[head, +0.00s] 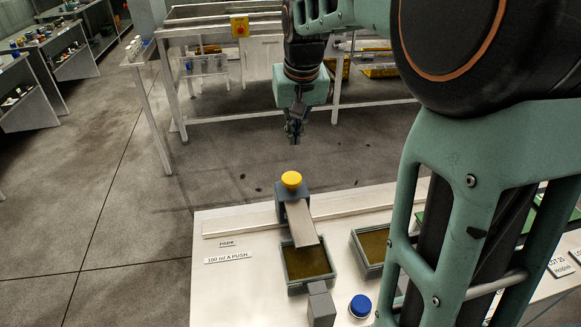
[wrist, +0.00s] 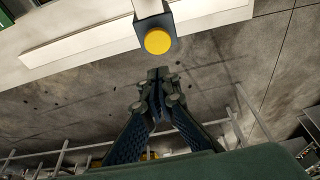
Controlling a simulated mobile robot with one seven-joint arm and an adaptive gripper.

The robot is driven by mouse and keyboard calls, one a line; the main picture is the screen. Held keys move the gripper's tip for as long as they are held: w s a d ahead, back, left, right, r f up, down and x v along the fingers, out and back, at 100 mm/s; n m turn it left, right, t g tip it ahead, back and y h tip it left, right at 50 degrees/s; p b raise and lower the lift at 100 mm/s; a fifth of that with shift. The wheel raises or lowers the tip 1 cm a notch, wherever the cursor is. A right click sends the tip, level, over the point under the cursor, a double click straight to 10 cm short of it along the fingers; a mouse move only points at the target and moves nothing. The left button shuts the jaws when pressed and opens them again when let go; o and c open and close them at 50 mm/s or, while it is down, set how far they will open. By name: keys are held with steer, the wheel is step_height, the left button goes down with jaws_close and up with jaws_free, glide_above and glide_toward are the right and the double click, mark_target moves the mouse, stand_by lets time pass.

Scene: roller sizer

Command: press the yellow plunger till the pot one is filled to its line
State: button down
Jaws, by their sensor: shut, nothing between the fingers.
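The yellow plunger (head: 291,179) is a round button on top of a grey dispenser (head: 296,211) with a sloping chute. In the wrist view the yellow plunger (wrist: 158,41) shows above my fingertips in the picture. Below the chute is a square grey pot (head: 297,288) with a brownish-olive surface inside; the chute covers part of it. I cannot make out a fill line or a "pot one" mark. My gripper (head: 294,134) is shut and empty, pointing down, apart from the plunger and beyond it. Its closed fingers (wrist: 158,76) also show in the wrist view.
A second grey pot (head: 358,256) stands to the right, partly behind my arm. A blue-capped item (head: 360,306) and a grey block (head: 321,306) are near the front. A metal frame table (head: 200,121) stands behind; floor lies between.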

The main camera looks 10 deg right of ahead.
mark_target(292, 179)
steer(key=x, duration=0.8)
steer(key=s+x, duration=0.1)
steer(key=x, duration=0.3)
steer(key=shift+f+p, duration=0.2)
steer(key=shift+p, duration=0.2)
steer(key=shift+f, duration=0.45)
step_height(292, 179, down, 3)
steer(key=b, duration=0.2)
steer(key=shift+f+b, duration=0.15)
steer(key=shift+b, duration=0.15)
steer(key=shift+r+p, duration=0.5)
steer(key=shift+r, duration=0.15)
steer(key=w+p+v, duration=0.1)
steer(key=v, duration=1.2)
